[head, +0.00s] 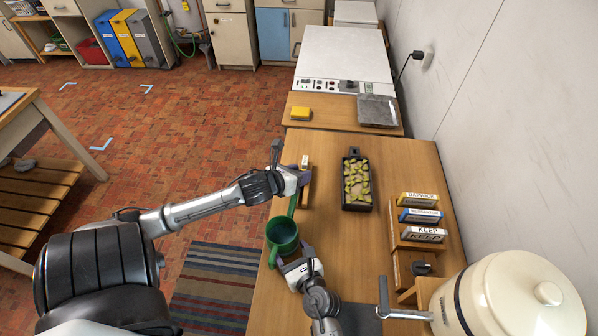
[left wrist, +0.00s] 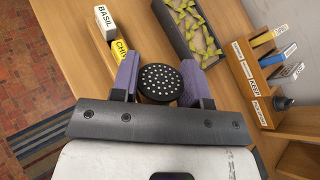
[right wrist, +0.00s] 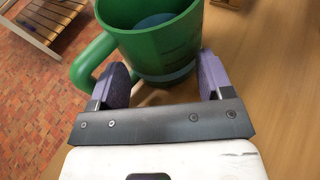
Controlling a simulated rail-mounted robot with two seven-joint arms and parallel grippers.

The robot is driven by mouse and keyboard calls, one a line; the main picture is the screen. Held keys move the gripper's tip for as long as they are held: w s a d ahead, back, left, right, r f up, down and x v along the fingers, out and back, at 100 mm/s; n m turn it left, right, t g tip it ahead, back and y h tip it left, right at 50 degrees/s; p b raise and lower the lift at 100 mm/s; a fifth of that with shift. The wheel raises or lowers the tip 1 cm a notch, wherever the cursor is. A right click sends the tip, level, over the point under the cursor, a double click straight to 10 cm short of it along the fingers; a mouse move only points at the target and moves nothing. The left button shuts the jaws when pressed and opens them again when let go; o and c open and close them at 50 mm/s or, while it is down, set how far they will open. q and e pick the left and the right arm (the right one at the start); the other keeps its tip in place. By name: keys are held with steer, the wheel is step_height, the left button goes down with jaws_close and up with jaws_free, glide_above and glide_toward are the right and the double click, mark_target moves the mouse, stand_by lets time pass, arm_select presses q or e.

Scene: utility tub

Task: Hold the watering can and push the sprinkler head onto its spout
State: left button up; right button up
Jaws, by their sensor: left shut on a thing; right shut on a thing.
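The green watering can (head: 283,232) stands on the wooden bench, and its large body fills the top of the right wrist view (right wrist: 165,45). Its handle is at the left there. My right gripper (head: 293,258) is shut on the can's body, one finger by the handle and one on the other side. The can's spout (head: 292,206) reaches up toward my left gripper (head: 301,178). My left gripper is shut on the sprinkler head (left wrist: 160,82), a black disc with pale holes. The spout's tip is hidden; I cannot tell whether the head touches it.
A black tray of yellow-green pieces (head: 357,205) lies right of my left gripper. Labelled packets (left wrist: 104,22) stand close beside its left finger. A labelled rack (head: 418,238) and a cream canister (head: 520,300) stand at the right. Bare bench lies between tray and can.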

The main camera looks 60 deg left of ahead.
arm_select(q)
steer(key=shift+s+d+f, duration=0.15)
steer(key=shift+f, duration=0.35)
steer(key=shift+s+d+f, duration=0.15)
steer(key=shift+f, duration=0.3)
stand_by(0.5)
steer(key=o, duration=0.9)
steer(key=shift+o, duration=0.2)
steer(key=shift+s, duration=0.1)
steer(key=v, duration=1.1)
steer(key=shift+s+r, duration=0.3)
